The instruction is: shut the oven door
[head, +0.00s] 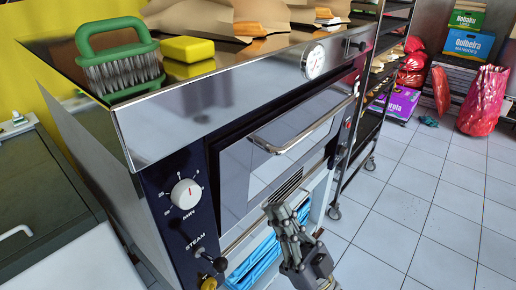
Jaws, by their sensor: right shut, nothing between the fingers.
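The oven (150,200) stands in the middle of the head view, with a dark blue control panel at its left front. Its glass-fronted door (240,175) stands up against the front, with a long metal handle (300,130) across its upper part. I cannot tell whether a small gap is left around the door. My right gripper (275,212) is shut and empty, in front of the oven just below the door's lower edge, its fingers pointing up. I cannot tell whether it touches the door. My left gripper is out of view.
A green brush (118,65), a yellow sponge (188,49) and bread in paper bags (262,28) lie on the oven top. Blue cloth (262,262) lies beneath the door. A wheeled rack (352,170) stands close on the right. The tiled floor (420,210) farther right is clear.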

